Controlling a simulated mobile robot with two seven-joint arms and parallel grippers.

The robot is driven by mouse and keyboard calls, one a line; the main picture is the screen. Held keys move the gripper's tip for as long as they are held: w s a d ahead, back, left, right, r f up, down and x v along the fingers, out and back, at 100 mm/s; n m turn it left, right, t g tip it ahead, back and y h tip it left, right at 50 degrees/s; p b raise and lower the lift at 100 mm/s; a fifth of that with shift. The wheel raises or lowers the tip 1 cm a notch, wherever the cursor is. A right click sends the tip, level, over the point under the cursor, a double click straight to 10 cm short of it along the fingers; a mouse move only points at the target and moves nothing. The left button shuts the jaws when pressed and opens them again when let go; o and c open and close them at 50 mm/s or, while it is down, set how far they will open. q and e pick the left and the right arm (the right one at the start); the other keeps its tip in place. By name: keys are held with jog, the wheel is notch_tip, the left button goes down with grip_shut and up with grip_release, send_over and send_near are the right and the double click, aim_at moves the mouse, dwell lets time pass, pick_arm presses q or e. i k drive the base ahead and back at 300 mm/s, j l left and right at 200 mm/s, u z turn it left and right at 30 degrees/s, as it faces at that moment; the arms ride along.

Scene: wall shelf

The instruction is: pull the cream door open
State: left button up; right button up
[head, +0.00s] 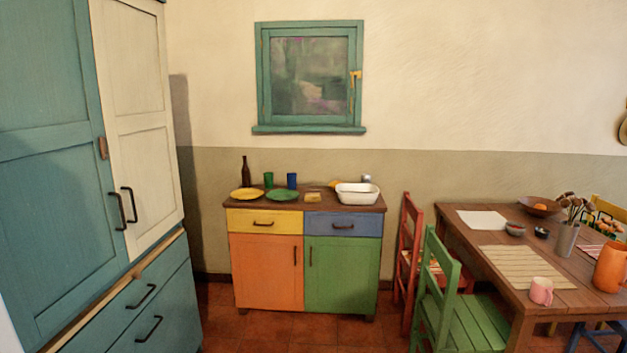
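The cream door (151,106) is the right-hand door of the tall teal cabinet (43,238) at the left of the head view. It has two recessed panels and looks shut, roughly flush with the teal door (48,95) beside it. A dark bar handle (131,205) is on the cream door's lower left side. A second dark handle (117,211) sits close beside it, by the seam with the teal door. A small wooden piece (103,148) is on the seam above the handles. Neither of my grippers shows in this view.
Below the doors are teal drawers with dark handles (141,297). A low colourful cupboard (266,272) with dishes stands against the back wall. A red chair (408,243), a green chair (466,322) and a laid wooden table (555,296) fill the right. Tiled floor shows between.

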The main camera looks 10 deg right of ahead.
aim_at(129, 48)
jog(key=i+l+u, duration=0.1)
jog(key=i+u, duration=0.4)
jog(key=i, duration=0.15)
jog(key=i+l+u, duration=0.45)
jog(key=i, duration=0.2)
jog(key=i+l+u, duration=1)
jog(key=l, duration=0.3)
jog(key=i+l+u, duration=0.25)
jog(key=l+u, duration=0.25)
jog(key=l, duration=0.4)
